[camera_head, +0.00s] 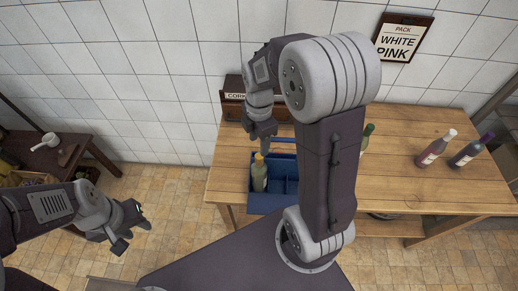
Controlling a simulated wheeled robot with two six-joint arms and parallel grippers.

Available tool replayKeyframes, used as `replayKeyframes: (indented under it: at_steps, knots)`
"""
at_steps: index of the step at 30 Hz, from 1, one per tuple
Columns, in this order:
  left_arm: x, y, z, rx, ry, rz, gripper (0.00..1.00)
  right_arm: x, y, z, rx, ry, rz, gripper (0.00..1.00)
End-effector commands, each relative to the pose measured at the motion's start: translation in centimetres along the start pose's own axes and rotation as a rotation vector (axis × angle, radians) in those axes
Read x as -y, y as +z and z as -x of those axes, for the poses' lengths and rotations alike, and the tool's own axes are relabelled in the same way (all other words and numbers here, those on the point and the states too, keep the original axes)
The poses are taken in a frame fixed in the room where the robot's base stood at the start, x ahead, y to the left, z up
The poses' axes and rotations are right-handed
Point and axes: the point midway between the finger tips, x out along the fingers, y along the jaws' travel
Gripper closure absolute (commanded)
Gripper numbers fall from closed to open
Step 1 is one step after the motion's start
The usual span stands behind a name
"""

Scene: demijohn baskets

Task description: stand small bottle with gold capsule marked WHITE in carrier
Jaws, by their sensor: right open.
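A small bottle with a gold capsule (259,173) stands upright at the left side of the blue carrier (268,203), its lower part hidden by the carrier wall. Its label is too small to read. My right gripper (263,146) is open, just above the gold capsule; whether it touches cannot be told. My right arm hides the right part of the carrier. My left gripper (131,228) is open and empty over the floor, left of the table.
The carrier is on a wooden table (405,155). A green bottle (367,136) shows partly behind my arm. A white-capped bottle (436,147) and a dark-capped bottle (471,150) stand at right. A wall sign (402,38) reads PACK WHITE PINK. A cork box (234,97) is at the back.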

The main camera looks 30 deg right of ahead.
Motion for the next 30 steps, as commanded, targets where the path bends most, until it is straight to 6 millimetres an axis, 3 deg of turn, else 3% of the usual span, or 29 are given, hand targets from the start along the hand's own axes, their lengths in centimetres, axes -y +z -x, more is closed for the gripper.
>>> replayKeyframes:
  at_steps: [6,9,12,17,25,28,30]
  knots:
    - [0.0,0.0,0.0,0.000,0.000,0.000,0.64,4.0,-3.0,-1.9,-0.025,0.043,-0.850,0.51]
    - [0.0,0.0,0.0,0.000,0.000,0.000,0.64,5.7,-3.9,-2.6,-0.049,0.057,-1.208,0.51]
    - [0.0,0.0,0.0,0.000,0.000,0.000,0.64,6.9,-4.4,-3.1,-0.069,0.062,-1.461,0.51]
    - [0.0,0.0,0.0,0.000,0.000,0.000,0.64,7.6,-4.7,-3.4,-0.085,0.063,-1.629,0.51]
    - [0.0,0.0,-0.3,0.000,0.000,0.000,0.64,7.6,-4.7,-3.7,-0.085,0.063,-1.635,0.51]
    - [0.1,0.2,-2.3,0.000,0.000,0.000,0.64,7.6,-4.7,-5.7,-0.085,0.063,-1.634,0.51]
    - [0.1,0.5,-4.8,0.000,0.000,0.000,0.64,7.7,-4.7,-8.2,-0.085,0.063,-1.634,0.51]
